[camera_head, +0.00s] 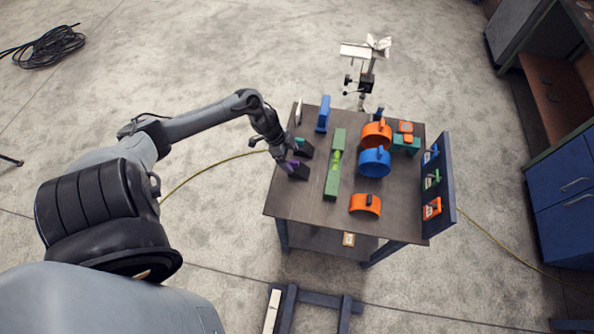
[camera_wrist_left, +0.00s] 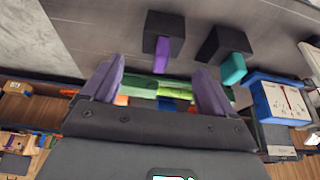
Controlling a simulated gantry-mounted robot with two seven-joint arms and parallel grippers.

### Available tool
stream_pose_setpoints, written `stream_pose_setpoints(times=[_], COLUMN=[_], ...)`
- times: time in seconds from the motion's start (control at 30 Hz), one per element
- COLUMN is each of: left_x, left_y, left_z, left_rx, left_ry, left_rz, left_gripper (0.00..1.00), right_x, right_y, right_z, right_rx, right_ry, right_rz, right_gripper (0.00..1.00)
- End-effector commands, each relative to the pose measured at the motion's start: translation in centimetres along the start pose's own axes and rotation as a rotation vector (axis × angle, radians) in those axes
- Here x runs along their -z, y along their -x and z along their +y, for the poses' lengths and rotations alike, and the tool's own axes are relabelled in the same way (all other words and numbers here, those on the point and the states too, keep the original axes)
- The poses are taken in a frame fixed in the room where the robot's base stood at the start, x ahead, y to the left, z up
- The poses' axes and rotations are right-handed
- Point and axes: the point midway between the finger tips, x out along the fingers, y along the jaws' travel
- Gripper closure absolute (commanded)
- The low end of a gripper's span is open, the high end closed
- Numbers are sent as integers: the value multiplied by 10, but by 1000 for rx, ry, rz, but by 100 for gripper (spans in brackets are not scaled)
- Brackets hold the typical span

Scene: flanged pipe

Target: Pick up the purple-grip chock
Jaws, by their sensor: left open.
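The purple-grip chock (camera_wrist_left: 164,28) is a black block with a purple grip in the left wrist view. In the head view it is a dark block (camera_head: 299,173) near the table's left edge, partly hidden by my gripper. My left gripper (camera_head: 287,164) is beside it, its fingers spread. In the left wrist view the open fingers (camera_wrist_left: 160,68) stand to either side of the purple grip's near end; I cannot tell whether they touch it. A similar chock with a teal grip (camera_wrist_left: 233,68) lies to its right there. My right gripper is not in view.
The table (camera_head: 310,208) also holds a long green part (camera_head: 334,175), a blue clamp (camera_head: 374,162), orange clamps (camera_head: 365,204) and a blue stand (camera_head: 323,114). A dark upright panel (camera_head: 444,190) stands at its right edge. The front left of the tabletop is clear.

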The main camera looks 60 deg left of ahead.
Motion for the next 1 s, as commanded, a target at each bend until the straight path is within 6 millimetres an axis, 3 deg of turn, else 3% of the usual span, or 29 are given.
stream_pose_setpoints(times=[0.23, 0.53, 0.87, 1.0], left_x=[2, 3, 3, 3], left_y=[-15, -52, -58, -58], left_z=[0, 1, 1, 1], left_rx=[0, 1, 2, 2], left_ry=[1, -1, -3, -3], left_rz=[2, 0, -1, -1], left_gripper=[13, 13, 13, 30], right_x=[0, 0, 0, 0], right_y=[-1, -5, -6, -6], right_z=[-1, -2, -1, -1], right_rx=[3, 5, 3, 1], right_ry=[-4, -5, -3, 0], right_rz=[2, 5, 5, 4], right_gripper=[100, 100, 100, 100])
